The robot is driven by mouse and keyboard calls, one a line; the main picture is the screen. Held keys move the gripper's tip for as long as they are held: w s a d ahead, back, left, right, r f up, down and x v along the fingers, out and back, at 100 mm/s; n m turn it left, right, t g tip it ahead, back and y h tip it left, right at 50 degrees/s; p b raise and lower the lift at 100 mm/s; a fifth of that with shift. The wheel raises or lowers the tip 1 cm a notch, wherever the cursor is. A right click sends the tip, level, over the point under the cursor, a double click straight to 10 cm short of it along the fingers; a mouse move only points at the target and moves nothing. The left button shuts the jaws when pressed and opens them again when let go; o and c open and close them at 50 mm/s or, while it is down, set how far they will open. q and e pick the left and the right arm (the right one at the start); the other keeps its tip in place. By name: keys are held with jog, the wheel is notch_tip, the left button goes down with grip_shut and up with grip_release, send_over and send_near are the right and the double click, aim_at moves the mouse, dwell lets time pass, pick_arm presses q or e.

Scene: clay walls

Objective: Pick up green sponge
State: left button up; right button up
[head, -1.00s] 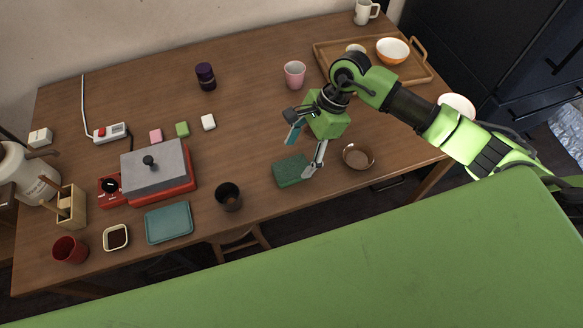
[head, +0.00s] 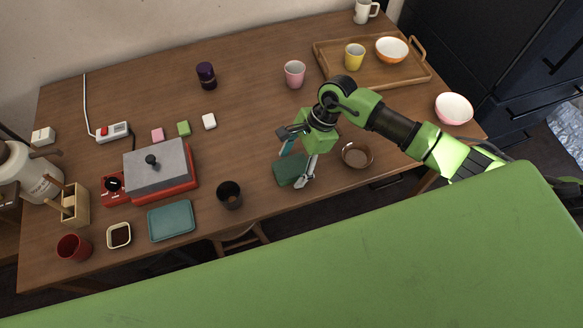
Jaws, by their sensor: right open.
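The green sponge (head: 287,172) is a dark green block lying on the wooden table, near its front edge. My right gripper (head: 294,165) is open and low over the sponge. One finger shows at the sponge's right side and the other at its far side, at the upper left. The gripper partly covers the sponge's far right part. I cannot tell whether the fingers touch it. My left gripper is not in view.
A brown glass bowl (head: 357,155) stands close on the right and a dark cup (head: 229,195) on the left. A teal tray (head: 171,221) and a red-based grill (head: 158,170) are further left. The table behind the gripper is fairly clear.

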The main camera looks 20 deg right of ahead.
jog(key=shift+f+b, duration=0.2)
jog(key=shift+b, duration=0.1)
dwell(0.4)
jog(key=c, duration=0.8)
